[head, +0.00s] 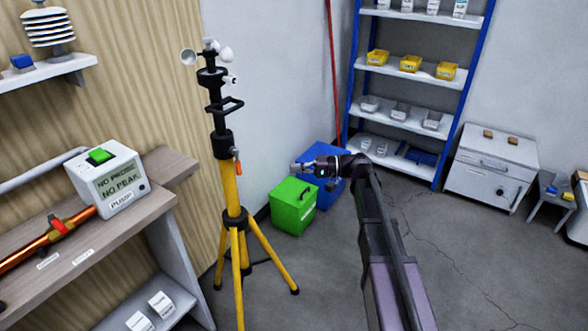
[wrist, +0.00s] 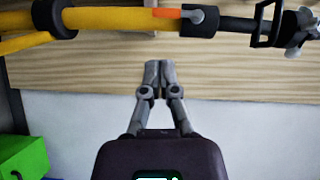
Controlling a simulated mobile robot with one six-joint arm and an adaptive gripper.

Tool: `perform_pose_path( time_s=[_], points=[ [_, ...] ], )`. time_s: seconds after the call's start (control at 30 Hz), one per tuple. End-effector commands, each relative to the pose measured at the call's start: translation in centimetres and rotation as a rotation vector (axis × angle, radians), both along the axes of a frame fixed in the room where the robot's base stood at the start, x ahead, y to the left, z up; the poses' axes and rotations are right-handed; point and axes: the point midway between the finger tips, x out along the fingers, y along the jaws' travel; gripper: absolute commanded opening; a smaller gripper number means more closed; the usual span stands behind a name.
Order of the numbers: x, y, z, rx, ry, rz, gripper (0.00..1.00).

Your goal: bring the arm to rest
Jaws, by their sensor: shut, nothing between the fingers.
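My gripper (head: 300,167) is at the end of my outstretched arm, near the middle of the head view. It points left toward the yellow tripod (head: 231,190) and is apart from it. In the wrist view my gripper (wrist: 160,66) has its two fingers together with nothing between them. The tripod's yellow tube (wrist: 115,18) and black fittings run across the top of that view, beyond the fingertips.
A green box (head: 293,206) and a blue box (head: 328,160) stand on the floor behind my gripper. A bench (head: 150,190) with a pump unit (head: 110,180) is at left. Blue-framed shelves (head: 400,115) and a grey cabinet (head: 490,165) stand behind.

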Motion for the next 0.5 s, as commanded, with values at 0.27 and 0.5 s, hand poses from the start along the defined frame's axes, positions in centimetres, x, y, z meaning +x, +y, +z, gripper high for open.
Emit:
perform_pose_path(
  time_s=[0.27,0.5],
  points=[
    [-0.3,-0.1,-0.3,-0.017,0.0,-0.001,0.0],
    [-2.4,-0.8,-2.9,-0.158,0.001,-0.011,0.0]
  ],
)
